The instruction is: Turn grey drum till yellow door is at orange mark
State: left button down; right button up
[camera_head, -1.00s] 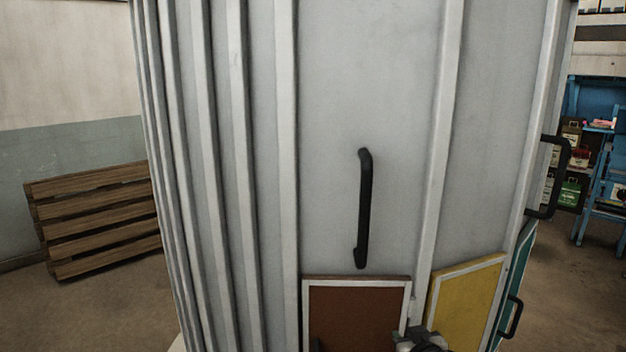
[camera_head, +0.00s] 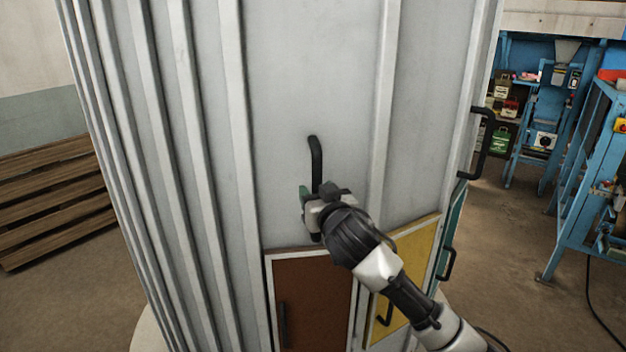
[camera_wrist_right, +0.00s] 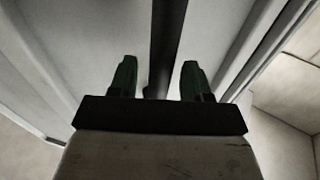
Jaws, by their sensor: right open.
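The grey drum (camera_head: 290,80) is a tall ribbed cylinder filling the middle of the head view. A black vertical handle (camera_head: 315,160) is on its front panel. The yellow door (camera_head: 412,255) is low on the drum, right of a brown door (camera_head: 312,300), partly hidden by my right arm. My right gripper (camera_head: 304,205) is at the lower part of the black handle. In the right wrist view its two green fingers (camera_wrist_right: 156,82) are open, with the black handle bar (camera_wrist_right: 168,40) showing between them. No orange mark shows. My left gripper is not in view.
A second black handle (camera_head: 480,145) sticks out at the drum's right side, above a teal door (camera_head: 453,235). A wooden pallet (camera_head: 55,200) leans at the left wall. Blue shelving (camera_head: 545,130) and a blue frame (camera_head: 590,180) stand at the right, with open floor before them.

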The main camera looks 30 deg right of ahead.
aim_at(293, 181)
jog(key=shift+w+d+r+p, duration=0.15)
jog(key=shift+w+p, duration=0.15)
jog(key=shift+w, duration=0.65)
jog(key=shift+w+d+f, duration=0.1)
jog(key=shift+w+f, duration=0.1)
jog(key=shift+w, duration=0.05)
grip_shut()
